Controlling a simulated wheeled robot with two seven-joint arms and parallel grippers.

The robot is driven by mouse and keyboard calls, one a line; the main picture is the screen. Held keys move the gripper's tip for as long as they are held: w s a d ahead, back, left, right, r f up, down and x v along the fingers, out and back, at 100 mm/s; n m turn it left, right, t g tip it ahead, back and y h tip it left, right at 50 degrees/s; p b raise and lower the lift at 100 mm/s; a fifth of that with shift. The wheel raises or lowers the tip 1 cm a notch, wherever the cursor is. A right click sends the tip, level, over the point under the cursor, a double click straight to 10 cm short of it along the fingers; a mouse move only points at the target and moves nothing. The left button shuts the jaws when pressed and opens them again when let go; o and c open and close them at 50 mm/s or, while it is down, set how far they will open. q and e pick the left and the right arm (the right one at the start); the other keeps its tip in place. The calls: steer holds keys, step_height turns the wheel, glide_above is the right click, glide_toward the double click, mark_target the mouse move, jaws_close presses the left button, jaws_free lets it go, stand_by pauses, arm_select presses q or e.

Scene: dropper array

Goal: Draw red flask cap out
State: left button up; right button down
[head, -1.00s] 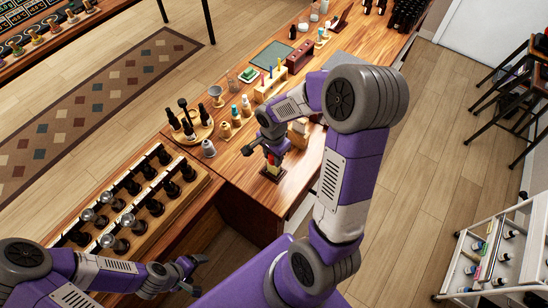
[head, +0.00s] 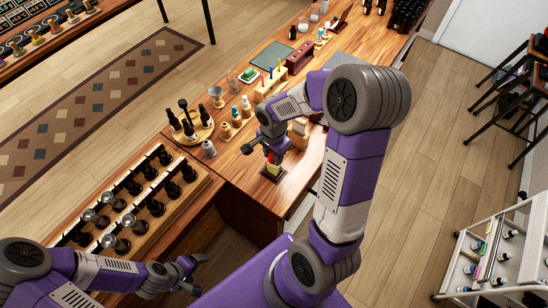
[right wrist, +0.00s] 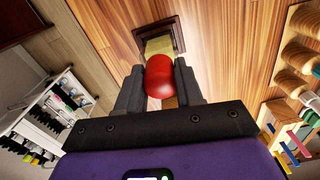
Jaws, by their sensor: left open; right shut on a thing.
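The red flask cap (right wrist: 158,76) sits between the two fingers of my right gripper (right wrist: 159,88), which is shut on it. The pale yellow flask (right wrist: 160,46) is just past the cap and stands in a dark wooden holder (right wrist: 176,27). In the head view the red cap (head: 271,158) shows under my right gripper, above the holder (head: 272,174) near the bench edge. I cannot tell whether a gap parts cap and flask. My left gripper (head: 194,273) is open and empty, low in the head view, away from the flask.
A rack of dark bottles (head: 200,190) is at the left. A round tray with bottles (head: 202,131), small dropper bottles and a pale wooden rack (head: 268,90) stand behind my right gripper. The bench wood left of the holder is clear.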

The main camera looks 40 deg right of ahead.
steer(key=shift+r, duration=0.15)
steer(key=shift+r+p, duration=2)
steer(key=shift+r, duration=0.7)
